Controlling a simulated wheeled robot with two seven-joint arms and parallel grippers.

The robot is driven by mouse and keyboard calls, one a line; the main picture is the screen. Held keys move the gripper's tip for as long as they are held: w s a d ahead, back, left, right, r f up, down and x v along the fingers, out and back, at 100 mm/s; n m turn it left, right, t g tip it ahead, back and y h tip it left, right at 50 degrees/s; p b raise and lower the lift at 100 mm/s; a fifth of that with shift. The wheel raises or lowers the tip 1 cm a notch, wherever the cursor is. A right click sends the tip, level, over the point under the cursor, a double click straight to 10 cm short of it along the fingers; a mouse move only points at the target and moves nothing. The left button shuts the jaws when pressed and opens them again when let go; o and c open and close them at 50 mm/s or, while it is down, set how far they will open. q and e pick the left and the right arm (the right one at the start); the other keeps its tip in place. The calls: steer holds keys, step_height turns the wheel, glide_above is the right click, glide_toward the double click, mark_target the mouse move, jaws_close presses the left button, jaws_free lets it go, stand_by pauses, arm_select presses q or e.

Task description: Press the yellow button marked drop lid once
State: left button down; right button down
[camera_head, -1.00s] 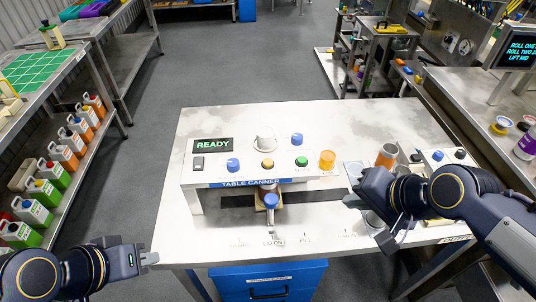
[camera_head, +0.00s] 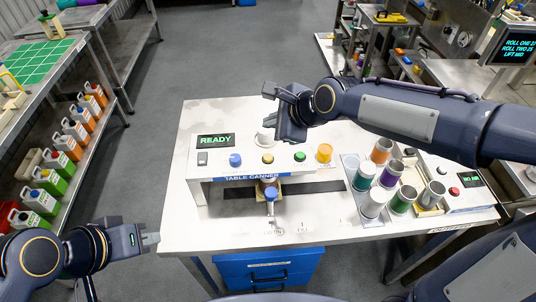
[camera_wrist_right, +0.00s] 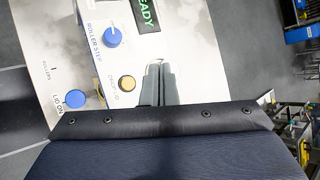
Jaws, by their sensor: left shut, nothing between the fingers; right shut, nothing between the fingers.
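The yellow button (camera_head: 268,158) sits on the table canner's white top panel, between a blue knob (camera_head: 235,160) and a green button (camera_head: 300,156). In the right wrist view the yellow button (camera_wrist_right: 127,83) shows uncovered, with a faint drop lid label beside it. My right gripper (camera_head: 284,136) hangs over the back of the panel, beyond the button in the head view. In the right wrist view its shut fingers (camera_wrist_right: 160,72) are beside the button, to its right; their height is unclear. My left gripper (camera_head: 152,240) is shut and empty at the table's front left corner.
A green READY display (camera_head: 215,140) stands at the panel's back left. An orange knob (camera_head: 324,152) is right of the green button. A blue lid-on knob (camera_head: 270,193) is in front. Several cans (camera_head: 403,199) stand to the right. A white part behind the panel is partly hidden.

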mark_target(268, 157)
step_height(268, 157, down, 8)
steer(key=b, duration=0.7)
steer(key=shift+f, duration=0.1)
steer(key=shift+f+b, duration=0.35)
stand_by(1.5)
steer(key=shift+f, duration=0.4)
steer(key=shift+f+b, duration=0.4)
steer(key=shift+f, duration=0.05)
stand_by(0.5)
steer(key=shift+r+p, duration=0.85)
steer(key=shift+p, duration=0.05)
steer(key=shift+r, duration=0.1)
